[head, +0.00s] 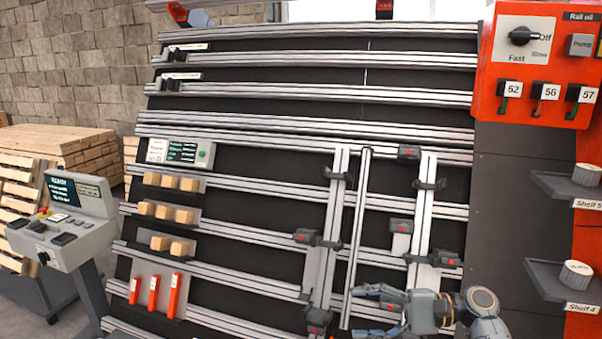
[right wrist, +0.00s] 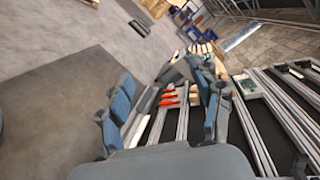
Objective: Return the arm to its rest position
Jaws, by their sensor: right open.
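My right gripper (head: 366,311) is at the lower right of the head view, low in front of the slanted rail rack (head: 262,233). Its fingers point left and are spread apart, with nothing seen between them. In the head view the fingers overlap the foot of a slim upright rail (head: 356,235); I cannot tell whether they touch it. In the right wrist view the two blue-padded fingers stand well apart, with the rack beyond them. My left gripper is not in view.
A red control panel (head: 555,50) and shelves (head: 567,187) with white rolls stand at the right. Wooden blocks (head: 165,211) and red-orange sticks (head: 154,291) sit on the rack's left side. A grey console (head: 68,222) and stacked timber (head: 62,146) are at the left.

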